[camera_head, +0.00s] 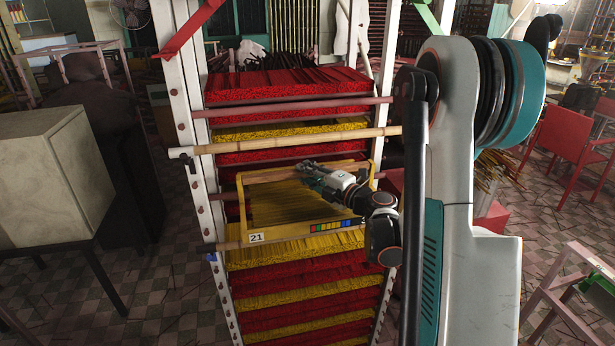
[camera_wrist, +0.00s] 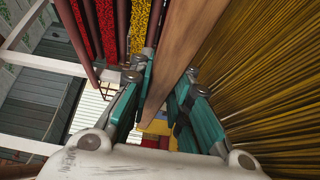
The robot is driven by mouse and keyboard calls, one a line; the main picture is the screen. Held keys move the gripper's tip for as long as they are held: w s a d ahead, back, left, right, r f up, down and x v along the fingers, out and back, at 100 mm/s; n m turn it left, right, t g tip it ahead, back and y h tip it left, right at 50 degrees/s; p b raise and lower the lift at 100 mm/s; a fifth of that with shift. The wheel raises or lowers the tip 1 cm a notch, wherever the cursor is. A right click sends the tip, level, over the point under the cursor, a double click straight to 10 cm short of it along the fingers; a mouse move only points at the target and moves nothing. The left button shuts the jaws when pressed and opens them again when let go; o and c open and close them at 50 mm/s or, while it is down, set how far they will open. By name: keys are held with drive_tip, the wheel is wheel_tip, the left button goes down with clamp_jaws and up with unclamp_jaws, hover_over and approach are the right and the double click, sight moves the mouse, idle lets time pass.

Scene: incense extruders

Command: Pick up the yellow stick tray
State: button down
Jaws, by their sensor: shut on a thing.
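The yellow stick tray (camera_head: 243,208) is a yellow-framed tray filled with yellow sticks, with a "21" label and a colour strip on its front edge. It sits in the middle of the rack, projecting toward the camera. My gripper (camera_head: 306,168) reaches over the tray from the right, with its fingers at the tray's far side. In the wrist view, my gripper (camera_wrist: 158,95) has its teal fingers on either side of a long wooden rail (camera_wrist: 182,55), beside the yellow sticks, and is shut on it. The exact finger contact is partly hidden.
The white-posted rack (camera_head: 181,80) holds red and yellow stick layers above and below, with wooden crossbars (camera_head: 290,141) close above the tray. A grey cabinet (camera_head: 50,175) stands left. Red chairs (camera_head: 562,145) stand right. Tiled floor (camera_head: 165,255) is open left of the rack.

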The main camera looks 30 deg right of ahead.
wheel_tip(320, 180, up, 5)
drive_tip(key=shift+r+p, duration=0.1)
drive_tip(key=shift+p, duration=0.85)
drive_tip(key=s+a, duration=0.2)
drive_tip(key=s, duration=0.7)
drive_tip(key=s+a, duration=0.3)
drive_tip(key=s, duration=0.7)
drive_tip(key=shift+a, duration=0.25)
